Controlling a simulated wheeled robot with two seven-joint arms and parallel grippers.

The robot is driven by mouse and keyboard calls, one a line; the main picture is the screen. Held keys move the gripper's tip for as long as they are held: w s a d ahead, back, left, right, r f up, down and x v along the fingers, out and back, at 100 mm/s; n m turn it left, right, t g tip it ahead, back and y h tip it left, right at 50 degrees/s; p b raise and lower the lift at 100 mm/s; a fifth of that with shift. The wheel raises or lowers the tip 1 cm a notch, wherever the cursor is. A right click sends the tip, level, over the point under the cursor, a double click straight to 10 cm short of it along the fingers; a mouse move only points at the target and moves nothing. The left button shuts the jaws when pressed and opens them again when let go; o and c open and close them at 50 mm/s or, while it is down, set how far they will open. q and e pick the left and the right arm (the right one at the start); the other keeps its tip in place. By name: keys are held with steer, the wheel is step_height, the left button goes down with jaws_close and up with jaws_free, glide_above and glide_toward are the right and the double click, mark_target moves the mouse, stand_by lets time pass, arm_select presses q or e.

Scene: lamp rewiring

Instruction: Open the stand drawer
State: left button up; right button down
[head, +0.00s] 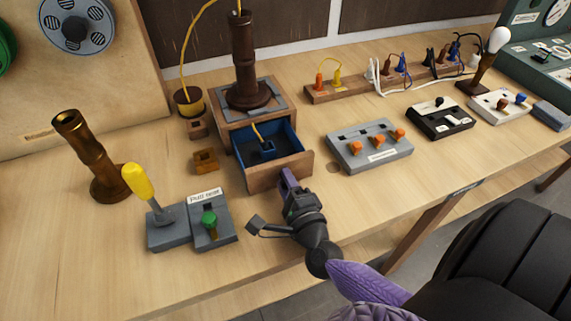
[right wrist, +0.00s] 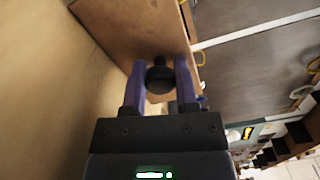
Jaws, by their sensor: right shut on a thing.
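The wooden stand (head: 220,109) stands at the back of the table and carries a dark turned lamp column (head: 243,55). Its drawer (head: 279,171) is pulled out toward the front, and its blue-lined inside shows a small blue piece and a yellow wire. My right gripper (head: 288,178) is at the drawer's front. In the right wrist view its two purple fingers (right wrist: 159,80) are shut on a round dark knob (right wrist: 159,76) on the wooden drawer front (right wrist: 135,30). The head view hides the knob behind the gripper. My left gripper is not in view.
A grey panel with orange knobs (head: 370,146) stands to the right. The table front is mostly clear.

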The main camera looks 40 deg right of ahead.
steer(key=shift+c, duration=1.9)
jaws_free()
steer(key=v, duration=1)
